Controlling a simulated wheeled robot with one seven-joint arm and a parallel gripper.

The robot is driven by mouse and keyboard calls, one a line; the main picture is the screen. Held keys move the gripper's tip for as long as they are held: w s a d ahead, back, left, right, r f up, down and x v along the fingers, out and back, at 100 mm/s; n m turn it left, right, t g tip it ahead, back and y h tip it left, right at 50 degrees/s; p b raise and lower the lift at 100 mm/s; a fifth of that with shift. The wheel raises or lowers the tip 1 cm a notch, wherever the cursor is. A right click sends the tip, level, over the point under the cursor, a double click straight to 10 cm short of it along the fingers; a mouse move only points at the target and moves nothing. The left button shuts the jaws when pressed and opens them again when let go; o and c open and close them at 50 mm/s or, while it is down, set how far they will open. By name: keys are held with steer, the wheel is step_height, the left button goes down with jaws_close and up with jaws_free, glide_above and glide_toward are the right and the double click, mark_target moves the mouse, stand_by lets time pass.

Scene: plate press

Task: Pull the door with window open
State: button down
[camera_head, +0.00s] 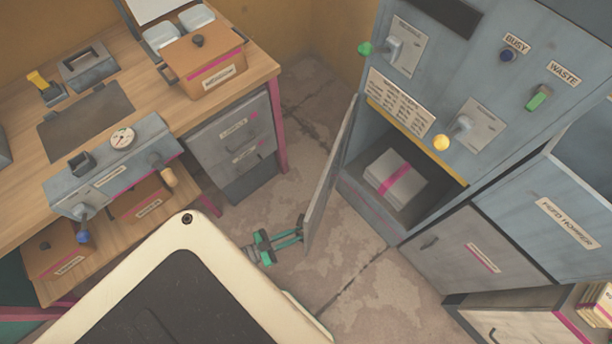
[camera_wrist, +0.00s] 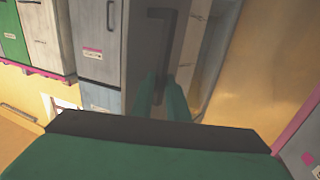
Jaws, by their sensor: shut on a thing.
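The door (camera_head: 331,180) stands swung out from the blue-grey cabinet and shows nearly edge-on in the head view, so I cannot make out its window there. My gripper (camera_head: 297,232) has green fingers and is at the door's lower outer part, on its left side. In the wrist view the fingers (camera_wrist: 164,88) are shut on the dark bar handle (camera_wrist: 165,45) of the grey door. The fingertips partly cover the handle's lower end.
The open cabinet bay holds a pale package (camera_head: 396,178) with a pink band. A wooden bench (camera_head: 110,45) with drawers stands at left. Bare floor (camera_head: 310,110) lies between bench and door. Grey bins (camera_head: 480,245) stand at right.

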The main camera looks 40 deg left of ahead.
steer(key=shift+a+r, duration=0.15)
steer(key=shift+a, duration=0.7)
steer(key=shift+a+r, duration=0.1)
steer(key=shift+a, duration=0.7)
steer(key=c, duration=1.8)
jaws_free()
steer(key=shift+s, duration=0.1)
steer(key=shift+s+f, duration=0.1)
steer(key=shift+a, duration=0.1)
